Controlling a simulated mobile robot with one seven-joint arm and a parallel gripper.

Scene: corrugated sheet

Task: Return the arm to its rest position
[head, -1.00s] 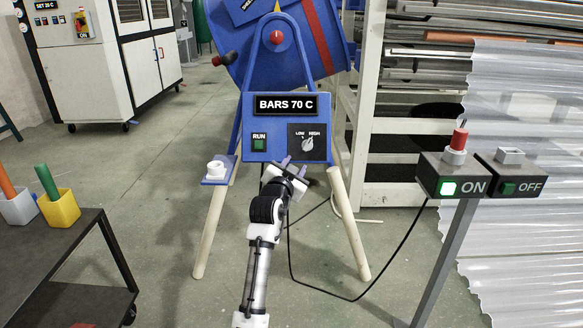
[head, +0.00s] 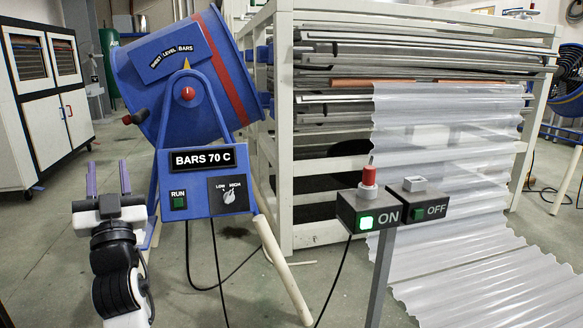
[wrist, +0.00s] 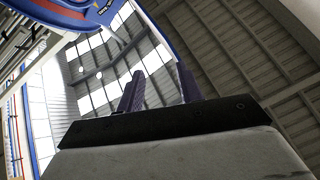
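My gripper (head: 108,178) stands at the lower left of the head view, its two purple fingers pointing up. The fingers are apart with nothing between them. My gripper also shows in the wrist view (wrist: 158,85), open and empty against the roof. My white and black arm rises from the bottom edge. My gripper appears left of the blue control panel (head: 206,199) marked BARS 70 C; I cannot tell the exact gap.
The blue drum (head: 165,75) is behind the panel. An ON box (head: 372,219), lit green, and an OFF box (head: 421,212) stand right on a post. A rack (head: 306,240) and corrugated sheet (head: 436,140) fill the right. A white cabinet (head: 50,130) is far left.

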